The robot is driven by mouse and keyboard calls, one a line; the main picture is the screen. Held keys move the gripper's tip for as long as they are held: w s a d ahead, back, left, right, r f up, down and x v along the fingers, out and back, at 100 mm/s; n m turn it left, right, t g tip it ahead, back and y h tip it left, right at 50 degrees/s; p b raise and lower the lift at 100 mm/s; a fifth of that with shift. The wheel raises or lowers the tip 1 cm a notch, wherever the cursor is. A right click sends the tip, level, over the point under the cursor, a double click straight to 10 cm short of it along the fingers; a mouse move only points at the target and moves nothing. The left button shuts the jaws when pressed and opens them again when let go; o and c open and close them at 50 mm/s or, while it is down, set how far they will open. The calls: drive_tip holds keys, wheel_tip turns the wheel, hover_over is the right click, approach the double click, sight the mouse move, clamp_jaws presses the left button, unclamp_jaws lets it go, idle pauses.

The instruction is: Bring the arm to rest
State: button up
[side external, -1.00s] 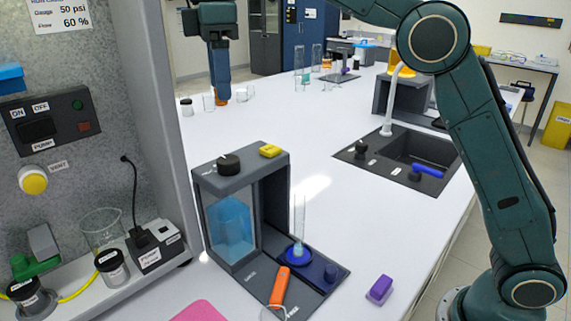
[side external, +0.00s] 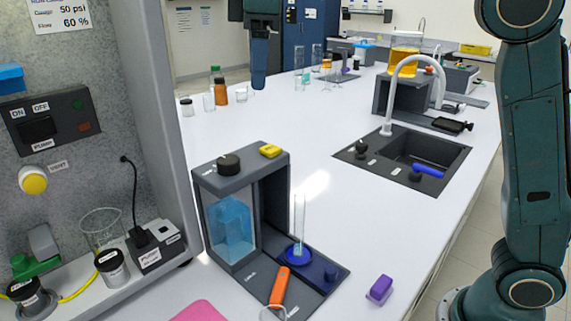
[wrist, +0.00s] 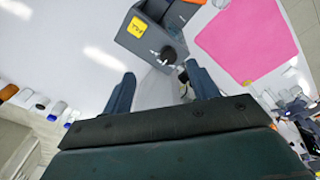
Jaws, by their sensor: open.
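My gripper (wrist: 162,90) shows in the wrist view with its two fingers apart and nothing between them. In the side view my gripper (side external: 259,70) hangs at the top, fingers pointing down, over the far part of the white bench. It looks clear of the bench top. My upright arm link stands at the right edge of the side view, and the upper part of the arm runs out of the picture.
The grey tank stand (side external: 235,222) holds blue liquid and has a slim tube (side external: 299,222) beside it. A sink (side external: 405,160) with a white tap lies at right. Bottles, including a brown one (side external: 221,94), stand near my gripper. The bench middle is clear.

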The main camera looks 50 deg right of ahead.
drive_tip(key=s+d+f+m+t, duration=0.2)
drive_tip(key=s+d+f+m, duration=0.25)
drive_tip(key=s+d, duration=0.6)
drive_tip(key=s+d+f+m+t, duration=0.2)
drive_tip(key=s+f+m, duration=0.3)
drive_tip(key=s+f, duration=0.7)
drive_tip(key=shift+s+d, duration=0.2)
drive_tip(key=shift+s, duration=0.9)
